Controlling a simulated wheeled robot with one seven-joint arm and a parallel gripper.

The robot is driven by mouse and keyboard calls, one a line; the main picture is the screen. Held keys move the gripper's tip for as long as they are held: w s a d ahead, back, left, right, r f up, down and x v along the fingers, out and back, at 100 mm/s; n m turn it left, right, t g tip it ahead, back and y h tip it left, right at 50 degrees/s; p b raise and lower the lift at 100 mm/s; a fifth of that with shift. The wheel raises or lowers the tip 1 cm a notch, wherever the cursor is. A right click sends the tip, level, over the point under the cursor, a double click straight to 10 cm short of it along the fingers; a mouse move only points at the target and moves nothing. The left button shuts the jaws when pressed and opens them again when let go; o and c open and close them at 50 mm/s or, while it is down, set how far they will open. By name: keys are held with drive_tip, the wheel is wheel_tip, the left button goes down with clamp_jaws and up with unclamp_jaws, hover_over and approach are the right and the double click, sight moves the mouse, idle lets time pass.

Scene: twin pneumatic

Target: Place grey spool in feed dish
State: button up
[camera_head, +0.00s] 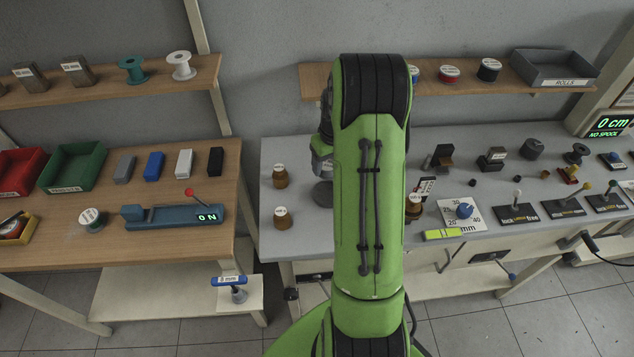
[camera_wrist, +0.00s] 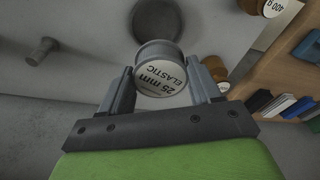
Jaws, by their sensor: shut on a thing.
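My gripper (camera_wrist: 158,84) is shut on the grey spool (camera_wrist: 160,70) in the wrist view. The spool's white label reads "25 mm ELASTIC", and the spool sits between both fingers. It is held above a pale grey surface. No feed dish can be told for sure. A dark round shape (camera_wrist: 158,18) lies beyond the spool in the wrist view, partly hidden by it; I cannot tell whether it is a dish or a shadow. A grey round thing (camera_head: 322,193) shows beside my arm in the head view.
A grey stemmed piece (camera_wrist: 42,50) is at the wrist view's upper left. A blue knob on a dial plate (camera_head: 464,210) and several switches stand right of my arm. A wooden bench (camera_head: 150,240) is at left.

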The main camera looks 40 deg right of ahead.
drive_tip(key=f, duration=0.9)
drive_tip(key=shift+s+f, duration=0.1)
drive_tip(key=shift+s, duration=0.25)
